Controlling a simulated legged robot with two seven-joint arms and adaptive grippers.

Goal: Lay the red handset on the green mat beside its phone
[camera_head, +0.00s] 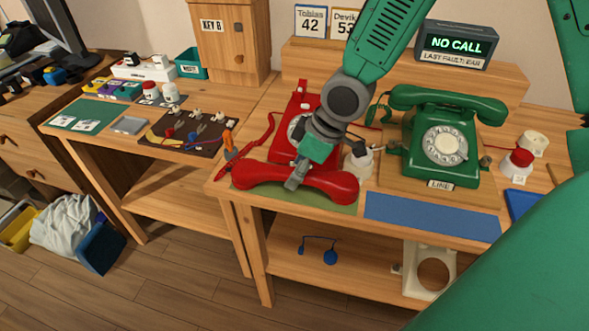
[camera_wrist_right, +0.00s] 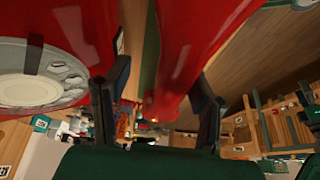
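The red handset (camera_head: 265,173) lies lengthwise over the green mat (camera_head: 345,209), in front of the red phone (camera_head: 283,146); it appears to rest on the mat. My right gripper (camera_head: 296,182) points down at the handset's middle. In the right wrist view, its two fingers (camera_wrist_right: 160,88) stand spread on either side of the handset (camera_wrist_right: 195,40), with a visible gap at the left finger. The red phone's dial (camera_wrist_right: 40,75) shows at the left there. My arm hides part of the red phone. My left gripper is not in view.
A green phone (camera_head: 445,140) with its handset on top stands to the right, behind a blue mat (camera_head: 430,217). A white container (camera_head: 358,162) stands close to my right wrist. A tool board (camera_head: 187,133) lies on the left table. A lit display (camera_head: 455,44) reads NO CALL.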

